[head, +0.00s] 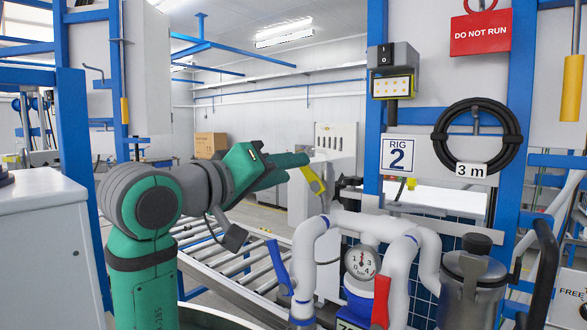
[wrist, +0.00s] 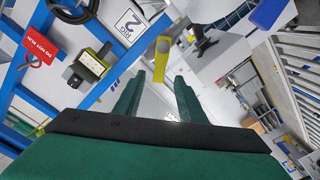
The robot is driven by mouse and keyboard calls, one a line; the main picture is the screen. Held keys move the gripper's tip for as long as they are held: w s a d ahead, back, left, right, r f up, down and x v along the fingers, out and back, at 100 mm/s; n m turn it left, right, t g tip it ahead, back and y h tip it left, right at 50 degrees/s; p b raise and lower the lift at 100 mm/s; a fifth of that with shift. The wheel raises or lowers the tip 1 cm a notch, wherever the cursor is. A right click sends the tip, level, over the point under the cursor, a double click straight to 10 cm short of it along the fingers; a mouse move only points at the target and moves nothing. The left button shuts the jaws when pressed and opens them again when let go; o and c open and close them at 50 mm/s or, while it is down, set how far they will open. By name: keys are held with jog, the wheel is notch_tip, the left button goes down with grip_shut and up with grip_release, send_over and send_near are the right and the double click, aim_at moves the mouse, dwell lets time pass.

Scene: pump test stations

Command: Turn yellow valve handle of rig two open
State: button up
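The yellow valve handle (head: 314,180) of rig two is a flat lever standing up at a tilt above the left end of the white pipework (head: 340,222). My gripper (head: 297,168) reaches it from the left, with its green fingers near the handle's upper part. In the wrist view my gripper (wrist: 160,76) is open, with a wide gap between the fingers. The yellow handle (wrist: 162,62) shows in line with that gap, its near end about level with the fingertips. I see no finger touching it. The rig 2 sign (head: 399,156) hangs to the right.
A blue handle (head: 278,265) and a red handle (head: 381,300) sit lower on the pipes, around a pressure gauge (head: 362,262). A grey canister (head: 470,285) stands at right. A roller conveyor (head: 225,262) runs behind my arm. A white cabinet (head: 45,250) is at left.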

aim_at(310, 176)
jog(key=shift+x, duration=1.4)
jog(key=shift+d, duration=0.1)
grip_shut()
jog(key=shift+s+d+r+m, duration=0.1)
jog(key=shift+s+m, duration=0.05)
jog(key=shift+m, duration=0.25)
jog(key=shift+s+d+r+m, duration=0.1)
jog(key=shift+s+d+m, duration=0.25)
jog(key=shift+m, duration=0.85)
jog(key=shift+s+d+r+m, duration=0.2)
jog(key=shift+d+m, duration=0.15)
jog(key=shift+m, duration=0.85)
jog(key=shift+s+d+r+m, duration=0.1)
jog(key=shift+s+d+m, duration=0.25)
jog(key=shift+m, duration=0.85)
jog(key=shift+d, duration=0.1)
